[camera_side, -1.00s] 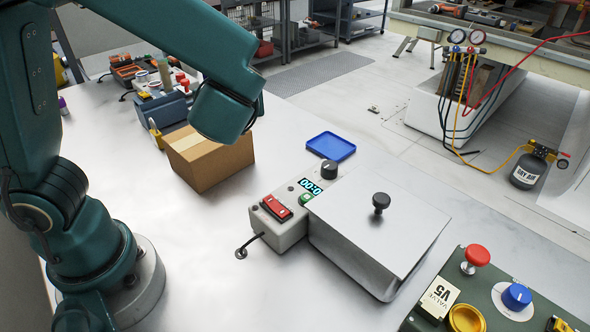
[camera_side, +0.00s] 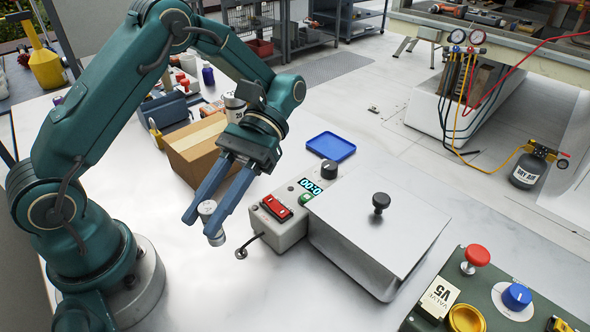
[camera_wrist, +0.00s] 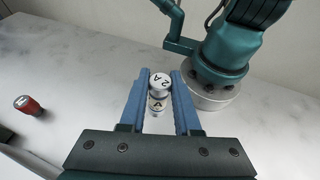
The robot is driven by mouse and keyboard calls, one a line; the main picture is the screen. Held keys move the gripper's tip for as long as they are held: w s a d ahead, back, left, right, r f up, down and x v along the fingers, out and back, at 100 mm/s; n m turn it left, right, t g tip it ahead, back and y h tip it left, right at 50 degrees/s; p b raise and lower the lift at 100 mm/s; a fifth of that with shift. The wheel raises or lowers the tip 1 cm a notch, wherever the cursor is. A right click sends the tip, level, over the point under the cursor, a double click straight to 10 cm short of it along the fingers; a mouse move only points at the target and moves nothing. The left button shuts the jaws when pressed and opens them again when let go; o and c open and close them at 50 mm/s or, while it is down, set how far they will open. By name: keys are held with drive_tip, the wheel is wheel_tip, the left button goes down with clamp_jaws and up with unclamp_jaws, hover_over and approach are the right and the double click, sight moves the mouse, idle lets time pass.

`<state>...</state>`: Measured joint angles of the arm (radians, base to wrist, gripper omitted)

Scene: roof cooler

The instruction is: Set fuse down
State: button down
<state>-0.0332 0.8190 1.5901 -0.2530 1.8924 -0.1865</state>
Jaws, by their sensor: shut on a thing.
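The fingers point down over bare bench left of the grey box with the red switch (camera_side: 274,232). The fuse's metal lower end shows below the fingers, close to the bench top. I cannot tell whether it touches the bench.
A cardboard box (camera_side: 187,152) stands behind my gripper. A blue tray (camera_side: 331,147) lies farther back. The grey box has a knobbed lid (camera_side: 378,232). A green panel (camera_side: 485,292) is at front right. The wrist view shows a red cylinder (camera_wrist: 28,105) at left.

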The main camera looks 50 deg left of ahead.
drive_tip(key=w+d+r+n+t+h, duration=0.3)
drive_tip(key=w+d+n+t+h, duration=0.15)
drive_tip(key=n+h, duration=0.3)
drive_tip(key=shift+t, duration=0.55)
drive_tip(key=shift+s+d+f, duration=0.7)
drive_tip(key=shift+d+f, duration=0.9)
drive_tip(key=shift+f, duration=0.15)
drive_tip(key=shift+s+d+f, duration=0.75)
drive_tip(key=shift+d+f, duration=0.8)
drive_tip(key=shift+f, duration=0.2)
drive_tip(key=shift+s+d+f, duration=0.7)
drive_tip(key=shift+d+f, duration=0.9)
drive_tip(key=shift+f, duration=0.15)
drive_tip(key=shift+f, duration=0.1)
drive_tip(key=c, duration=0.6)
unclamp_jaws()
